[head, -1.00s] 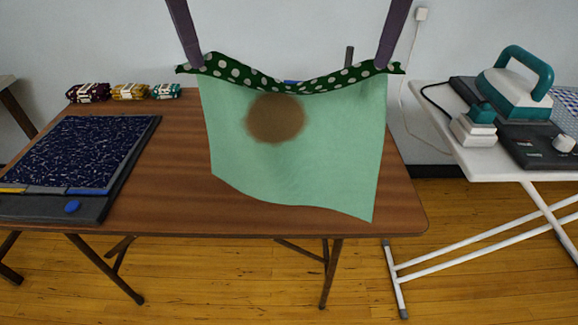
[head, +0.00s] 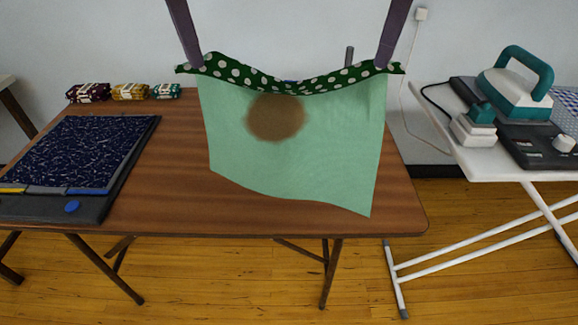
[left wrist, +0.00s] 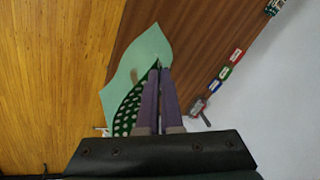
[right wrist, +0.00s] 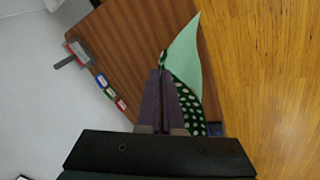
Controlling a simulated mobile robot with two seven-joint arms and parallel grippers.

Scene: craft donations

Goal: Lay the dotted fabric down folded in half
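The dotted fabric (head: 320,165) hangs between my two grippers over the table. Its near face is plain light green with a round brown stain (head: 275,117), and its top edge flops over to show dark green with pale dots. The top edge sags in the middle. My left gripper (head: 197,66) is shut on the top left corner, and my right gripper (head: 383,66) is shut on the top right corner. The left wrist view (left wrist: 158,68) and right wrist view (right wrist: 160,72) show the fingers closed together at the fabric. Whether the lower edge touches the table is unclear.
A dark blue patterned cloth on a cutting board (head: 75,155) lies left. Several folded fabric bundles (head: 130,91) sit at the back left. An ironing board (head: 480,165) with a teal iron (head: 515,85) stands right.

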